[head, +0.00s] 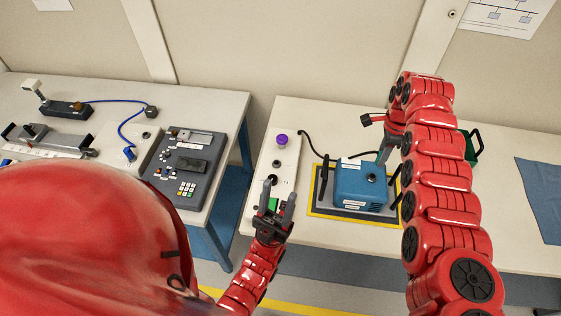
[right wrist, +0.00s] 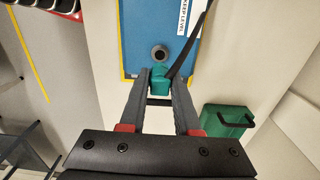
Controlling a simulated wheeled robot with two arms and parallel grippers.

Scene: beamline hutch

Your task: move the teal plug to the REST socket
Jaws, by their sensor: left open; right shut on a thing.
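The teal plug (right wrist: 159,82) is between the fingertips of my right gripper (right wrist: 160,88), which is shut on it. A black cable lies close by it. Just beyond the plug in the right wrist view is a round dark socket (right wrist: 160,54) on a blue box (right wrist: 137,30); they look apart, but the height between them is unclear. My left gripper (head: 279,192) is open and empty, above a white panel (head: 284,160) with dark sockets. I cannot read a REST label.
The blue box stands in a yellow-edged area (head: 350,218). A purple knob (head: 282,140) rises from the white panel. A green container (right wrist: 225,120) stands right of my right gripper. A grey keypad console (head: 188,165) is on the left bench, across a gap.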

